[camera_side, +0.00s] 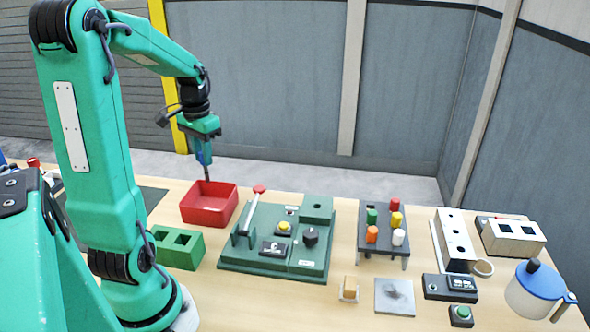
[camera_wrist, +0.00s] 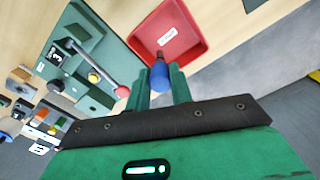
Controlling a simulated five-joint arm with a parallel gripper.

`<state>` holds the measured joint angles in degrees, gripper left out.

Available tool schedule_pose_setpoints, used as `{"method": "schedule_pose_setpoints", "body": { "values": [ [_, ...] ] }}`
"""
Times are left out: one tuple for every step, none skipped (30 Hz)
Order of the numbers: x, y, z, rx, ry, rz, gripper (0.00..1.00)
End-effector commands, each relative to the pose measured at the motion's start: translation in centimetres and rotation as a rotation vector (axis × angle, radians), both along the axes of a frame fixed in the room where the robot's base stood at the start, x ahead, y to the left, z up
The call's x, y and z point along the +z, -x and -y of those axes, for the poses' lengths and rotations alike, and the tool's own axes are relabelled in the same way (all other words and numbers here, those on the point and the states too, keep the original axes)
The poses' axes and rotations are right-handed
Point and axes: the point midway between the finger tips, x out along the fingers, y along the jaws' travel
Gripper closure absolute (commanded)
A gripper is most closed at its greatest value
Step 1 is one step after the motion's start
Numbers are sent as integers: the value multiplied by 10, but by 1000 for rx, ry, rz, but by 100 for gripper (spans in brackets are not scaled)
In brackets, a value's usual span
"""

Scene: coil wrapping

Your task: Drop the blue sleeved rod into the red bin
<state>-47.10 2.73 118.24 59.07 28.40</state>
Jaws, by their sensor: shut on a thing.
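My gripper (camera_side: 205,150) is shut on the blue sleeved rod (camera_wrist: 160,76). In the wrist view the blue sleeve sits between the two green fingers, with a dark tip beyond it. In the side view the rod (camera_side: 207,172) hangs roughly upright below the gripper. The red bin (camera_side: 208,217) stands on the table under the rod, and the rod's lower end is at the bin's back rim in the picture. In the wrist view the bin (camera_wrist: 192,47) lies just beyond the rod tip, looks empty and has a white label on its floor.
A green panel (camera_side: 262,256) with a red-knobbed lever (camera_side: 259,189) stands right of the bin. A green two-hole block (camera_side: 178,248) is in front of the bin. A rack (camera_side: 384,255) of coloured pegs and several other fixtures stand further right.

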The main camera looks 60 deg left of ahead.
Motion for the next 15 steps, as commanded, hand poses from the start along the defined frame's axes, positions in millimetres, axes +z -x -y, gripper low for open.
{"method": "schedule_pose_setpoints", "body": {
  "values": [
    [-11, 0, 0, 0, 3, -3, 100],
    [-16, 0, 0, 0, 3, -2, 100],
    [-22, 0, 1, 0, 3, -2, 100],
    [-26, 0, 0, 0, 3, -2, 100],
    [-30, 0, 0, 0, 3, -2, 100],
    [-35, 0, 0, 0, 2, -2, 100],
    [-37, 0, 0, 0, 2, -2, 100],
    [-39, 0, 0, 0, 1, -1, 100],
    [-41, 0, 0, 0, 0, 0, 100],
    [-42, 0, 0, 0, 0, 0, 100],
    [-43, -1, 0, 0, 0, 0, 100],
    [-43, -1, 0, 0, 0, 0, 100],
    [-43, -1, 0, 0, 0, 1, 100],
    [-43, -1, 0, 0, 0, 1, 100],
    [-43, -1, 0, 0, 0, 1, 100]
  ]
}}
